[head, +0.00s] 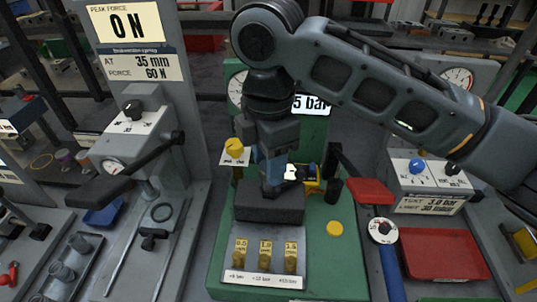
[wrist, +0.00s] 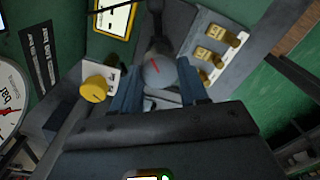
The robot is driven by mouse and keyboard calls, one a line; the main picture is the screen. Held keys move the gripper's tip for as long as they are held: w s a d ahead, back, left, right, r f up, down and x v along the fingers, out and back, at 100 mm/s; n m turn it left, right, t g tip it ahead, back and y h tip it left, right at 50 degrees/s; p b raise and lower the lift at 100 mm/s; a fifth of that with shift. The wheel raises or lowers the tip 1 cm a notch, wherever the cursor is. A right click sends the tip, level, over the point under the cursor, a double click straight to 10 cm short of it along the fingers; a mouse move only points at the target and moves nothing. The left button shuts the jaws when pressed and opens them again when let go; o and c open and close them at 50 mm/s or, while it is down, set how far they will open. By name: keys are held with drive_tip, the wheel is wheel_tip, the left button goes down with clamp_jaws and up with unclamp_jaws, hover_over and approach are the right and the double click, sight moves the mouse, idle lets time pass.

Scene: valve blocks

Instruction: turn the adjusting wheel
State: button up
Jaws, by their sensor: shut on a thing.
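The adjusting wheel (wrist: 160,72) is a round grey knob with a red mark on its face, seen in the wrist view. My gripper (wrist: 160,90) has one blue-grey finger on each side of it and is shut on it. In the head view my gripper (head: 273,178) points down over the green valve block (head: 345,265), and the wheel is hidden behind the gripper. A yellow knob (head: 235,148) stands just left of my gripper; it also shows in the wrist view (wrist: 95,88).
Several brass pieces (head: 266,252) stand in a grey holder in front. A dial gauge (head: 236,90) and a display reading "5 bar" (head: 312,104) are partly behind my arm. A black lever (head: 345,163) and a red pad (head: 370,191) stand close on the right.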

drive_tip(key=n, duration=0.4)
drive_tip(key=shift+n, duration=0.3)
drive_tip(key=n, duration=0.4)
drive_tip(key=shift+s, duration=0.1)
drive_tip(key=shift+n, duration=0.3)
drive_tip(key=o, duration=1.1)
drive_tip(key=shift+c, duration=0.2)
drive_tip(key=shift+r, duration=0.1)
wheel_tip(320, 180, up, 8)
drive_tip(key=shift+f+b, duration=0.15)
drive_tip(key=shift+b, duration=0.15)
